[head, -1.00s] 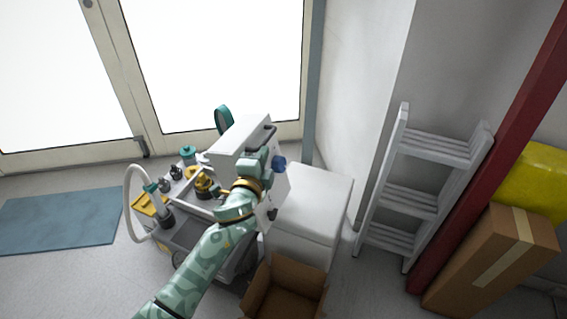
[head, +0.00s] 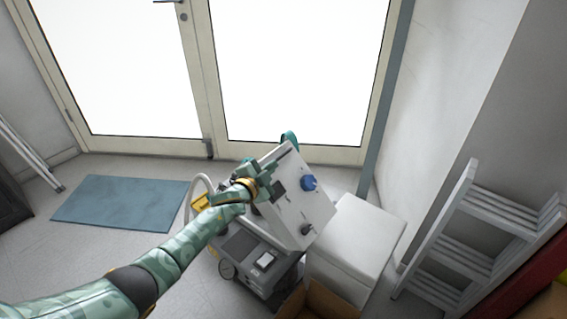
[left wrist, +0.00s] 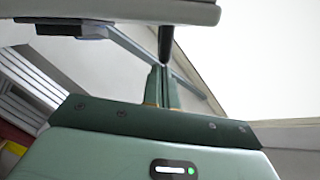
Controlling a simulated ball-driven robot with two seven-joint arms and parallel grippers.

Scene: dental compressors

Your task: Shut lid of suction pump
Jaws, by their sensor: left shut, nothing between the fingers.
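The suction pump (head: 240,245) is a grey machine on the floor in front of the glass doors. Its white lid (head: 318,212) stands raised and tilted, with a blue knob (head: 309,183) and a dark knob on its face. My left gripper (head: 266,178) is at the lid's upper left edge, shut and empty. In the left wrist view its fingertips (left wrist: 162,70) are together, just below a dark bar (left wrist: 166,42) and a pale panel edge (left wrist: 120,13), likely the lid's. I cannot tell whether they touch. My arm hides part of the pump. My right gripper is not in view.
A white box-like unit (head: 362,240) stands close to the pump's right. An open cardboard box (head: 318,303) is in front. A white stepladder (head: 480,235) leans at the right. A blue mat (head: 120,203) lies on open floor at the left.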

